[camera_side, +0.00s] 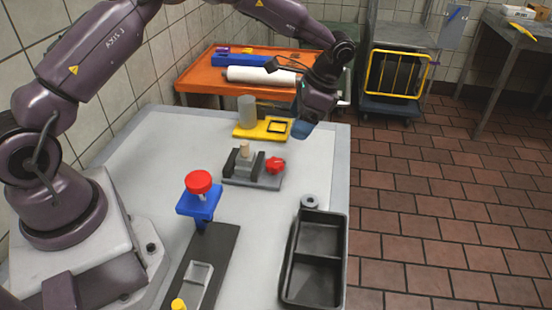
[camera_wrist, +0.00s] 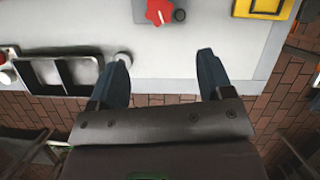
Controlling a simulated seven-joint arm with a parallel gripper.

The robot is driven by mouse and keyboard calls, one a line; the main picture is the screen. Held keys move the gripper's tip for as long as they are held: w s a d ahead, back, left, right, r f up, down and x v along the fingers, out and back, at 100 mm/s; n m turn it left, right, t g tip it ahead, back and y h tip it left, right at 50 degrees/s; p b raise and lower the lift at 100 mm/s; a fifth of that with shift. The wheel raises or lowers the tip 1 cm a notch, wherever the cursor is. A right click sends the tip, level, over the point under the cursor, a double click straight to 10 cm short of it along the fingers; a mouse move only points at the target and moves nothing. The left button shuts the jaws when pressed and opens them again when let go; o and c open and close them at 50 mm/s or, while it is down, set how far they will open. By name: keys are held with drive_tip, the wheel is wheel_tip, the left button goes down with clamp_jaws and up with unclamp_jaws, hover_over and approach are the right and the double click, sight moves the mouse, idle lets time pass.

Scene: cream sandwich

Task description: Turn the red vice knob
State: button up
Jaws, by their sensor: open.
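The red vice knob (camera_side: 275,165) sits on the right end of a small grey vice (camera_side: 240,182) in the middle of the table. A light peg stands between the vice's dark jaws. The knob (camera_wrist: 159,11) also shows at the top of the wrist view, beyond my fingertips and between their lines. My gripper (camera_side: 300,128) is above the table's far right edge, up and to the right of the knob and apart from it. In the wrist view its two blue fingers (camera_wrist: 165,58) are wide apart with nothing between them.
A yellow fixture (camera_side: 246,132) with a grey cylinder stands behind the vice. A black two-compartment tray (camera_side: 317,228) and a grey ring (camera_side: 310,201) are at the right edge. A blue press with a red top (camera_side: 199,182) stands in front.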

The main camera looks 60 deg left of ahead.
sight(275, 162)
drive_tip(key=shift+m, duration=0.5)
drive_tip(key=x, duration=1.3)
drive_tip(key=shift+s, duration=0.15)
drive_tip(key=shift+r, duration=0.1)
drive_tip(key=c, duration=0.9)
